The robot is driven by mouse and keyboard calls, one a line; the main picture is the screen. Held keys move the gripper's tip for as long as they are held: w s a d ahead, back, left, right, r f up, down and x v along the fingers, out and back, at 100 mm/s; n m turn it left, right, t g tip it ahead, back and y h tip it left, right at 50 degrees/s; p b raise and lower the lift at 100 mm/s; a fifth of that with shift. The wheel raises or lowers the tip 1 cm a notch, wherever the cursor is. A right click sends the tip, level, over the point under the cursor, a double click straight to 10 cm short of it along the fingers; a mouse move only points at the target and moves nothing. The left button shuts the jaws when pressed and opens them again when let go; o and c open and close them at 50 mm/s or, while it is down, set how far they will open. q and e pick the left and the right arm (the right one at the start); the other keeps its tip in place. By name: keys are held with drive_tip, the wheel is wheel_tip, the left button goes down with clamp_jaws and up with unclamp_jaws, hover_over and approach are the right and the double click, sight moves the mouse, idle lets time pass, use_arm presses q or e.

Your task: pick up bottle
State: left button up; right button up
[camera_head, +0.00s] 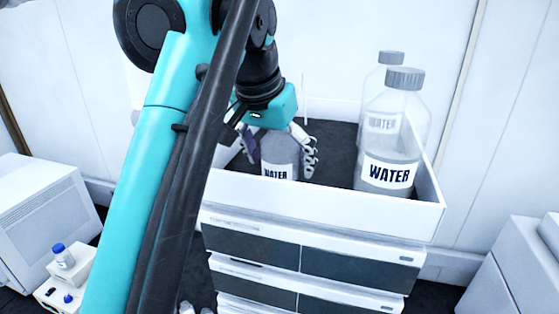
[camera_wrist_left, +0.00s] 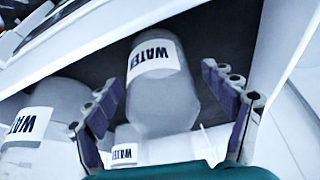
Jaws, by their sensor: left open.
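A clear bottle with a white WATER label (camera_head: 279,171) stands in the left part of a white open tray (camera_head: 330,203). My left gripper (camera_head: 281,150) is above it, with open fingers on either side of the bottle. In the left wrist view, the bottle (camera_wrist_left: 160,100) lies between the spread finger pads of my left gripper (camera_wrist_left: 168,98), with gaps visible on both sides. The gripper and arm hide the bottle's top in the head view. My right gripper is not in view.
Two capped water bottles, a front one (camera_head: 391,140) and a rear one (camera_head: 386,75), stand at the tray's right side. The tray sits on stacked instrument modules (camera_head: 310,262).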

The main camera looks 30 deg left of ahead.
use_arm(q)
drive_tip(key=shift+w, duration=0.2)
drive_tip(key=c, duration=1.4)
drive_tip(key=shift+c, duration=0.2)
